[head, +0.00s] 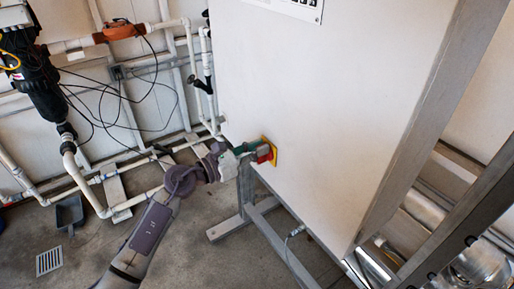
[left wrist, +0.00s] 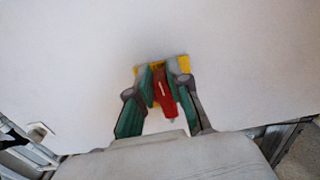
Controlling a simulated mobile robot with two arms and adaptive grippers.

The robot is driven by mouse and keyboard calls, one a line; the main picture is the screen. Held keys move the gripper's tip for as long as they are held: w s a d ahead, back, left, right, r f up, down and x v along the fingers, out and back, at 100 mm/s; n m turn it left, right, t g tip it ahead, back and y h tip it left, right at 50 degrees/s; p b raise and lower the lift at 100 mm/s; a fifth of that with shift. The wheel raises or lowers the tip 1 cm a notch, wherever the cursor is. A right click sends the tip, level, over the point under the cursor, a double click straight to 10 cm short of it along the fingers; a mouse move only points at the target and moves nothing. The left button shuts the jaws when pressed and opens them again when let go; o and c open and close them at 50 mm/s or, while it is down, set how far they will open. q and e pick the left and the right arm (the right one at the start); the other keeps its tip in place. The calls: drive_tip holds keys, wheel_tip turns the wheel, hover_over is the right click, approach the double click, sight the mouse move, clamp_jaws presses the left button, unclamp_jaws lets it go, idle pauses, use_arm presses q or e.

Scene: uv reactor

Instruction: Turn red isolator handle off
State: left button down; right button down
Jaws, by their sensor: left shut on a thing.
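The red isolator handle (head: 265,155) sits on a yellow plate (head: 273,150) low on the left edge of the white cabinet's face. My left gripper (head: 254,151) reaches it from the left. In the left wrist view the red handle (left wrist: 164,92) lies between the two green-padded fingers of my left gripper (left wrist: 162,88), which are shut on it. The yellow plate (left wrist: 183,64) shows behind the fingers. The handle looks close to upright in that view, slightly tilted. My right gripper is not in view.
The white cabinet (head: 330,90) stands on a grey metal frame (head: 262,222). White pipes (head: 85,188) and black cables run along the left wall. A dustpan (head: 70,213) and a floor drain (head: 49,261) are at the lower left. Metal posts stand at the right.

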use_arm(q)
drive_tip(key=n, duration=0.1)
drive_tip(key=n+p, duration=0.2)
drive_tip(key=n, duration=0.1)
drive_tip(key=shift+w+a, duration=0.3)
drive_tip(key=shift+w, duration=0.1)
drive_tip(key=n, duration=0.1)
drive_tip(key=n+p, duration=0.1)
drive_tip(key=n, duration=0.1)
drive_tip(key=n+p, duration=0.1)
drive_tip(key=shift+w+a+f+n, duration=0.25)
drive_tip(key=shift+w+f+n, duration=0.05)
drive_tip(key=shift+w+n, duration=0.1)
drive_tip(key=shift+w+a+f+n+p, duration=0.1)
drive_tip(key=shift+f+n+p, duration=0.35)
drive_tip(key=shift+n, duration=1)
drive_tip(key=shift+w+a+f+n+p, duration=0.15)
drive_tip(key=shift+n+p, duration=0.45)
drive_tip(key=shift+n, duration=0.9)
drive_tip(key=shift+w+d+f+n+p, duration=0.1)
drive_tip(key=shift+f+n+p, duration=0.4)
drive_tip(key=shift+n, duration=0.95)
drive_tip(key=shift+s, duration=0.1)
drive_tip(key=c, duration=1.1)
unclamp_jaws()
drive_tip(key=shift+a, duration=0.1)
